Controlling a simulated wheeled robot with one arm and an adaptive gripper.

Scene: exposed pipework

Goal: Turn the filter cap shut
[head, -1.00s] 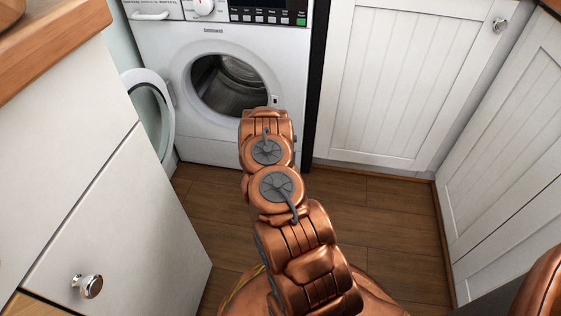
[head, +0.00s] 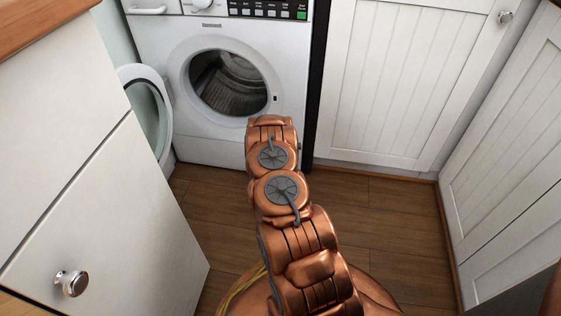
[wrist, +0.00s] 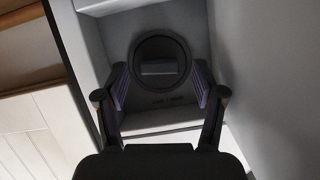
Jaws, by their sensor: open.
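The filter cap (wrist: 160,48) is a dark round disc with a raised rectangular grip bar (wrist: 158,68) lying across it, level in the wrist view. It sits in a recess, with small unreadable lettering below it. My gripper (wrist: 160,84) is open, with one finger to the left and one to the right of the cap's lower part. The fingers look apart from the grip bar; I cannot tell how far they are from it in depth. In the head view my arm hides the cap and gripper, in front of the lower right of the washing machine (head: 215,148).
The washer's round door (head: 146,115) hangs open to the left, showing the drum (head: 228,83). A white drawer unit (head: 95,215) stands at the near left. White cupboards (head: 395,85) stand right of the machine. Wooden floor (head: 395,220) is clear between them.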

